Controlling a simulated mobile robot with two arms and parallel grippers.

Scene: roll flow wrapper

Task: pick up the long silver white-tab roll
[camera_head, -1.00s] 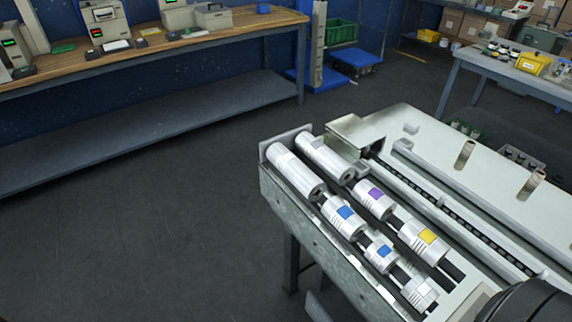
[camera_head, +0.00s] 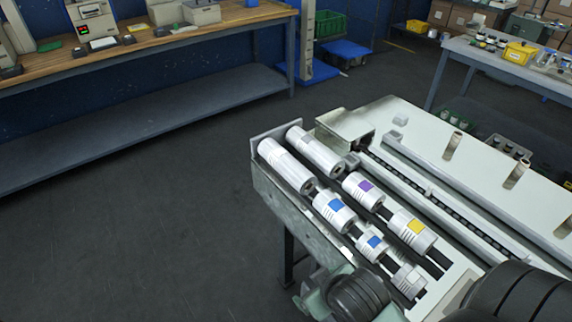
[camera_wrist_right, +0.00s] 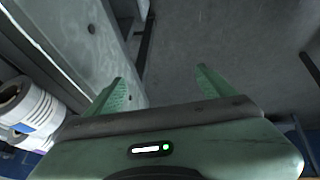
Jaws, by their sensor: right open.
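Two long silver rolls lie side by side at the far end of the machine's roll tray, the left one (camera_head: 286,166) along the outer wall and the right one (camera_head: 315,151) beside it. Their tabs look white or pale; I cannot tell them apart by tab. My right gripper (camera_wrist_right: 160,85) is open and empty in the right wrist view, over the machine's metal side edge and the floor. In the head view its green and dark wrist shows at the bottom, left of the tray's near end, apart from the long rolls. My left gripper is not in view.
Shorter silver rolls with blue (camera_head: 335,209), purple (camera_head: 363,188) and yellow (camera_head: 411,230) tabs lie nearer in the same two rows. Pale upright posts (camera_head: 453,145) stand on the machine's top. A wooden workbench (camera_head: 160,47) is at the back left. The floor (camera_head: 140,220) between is clear.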

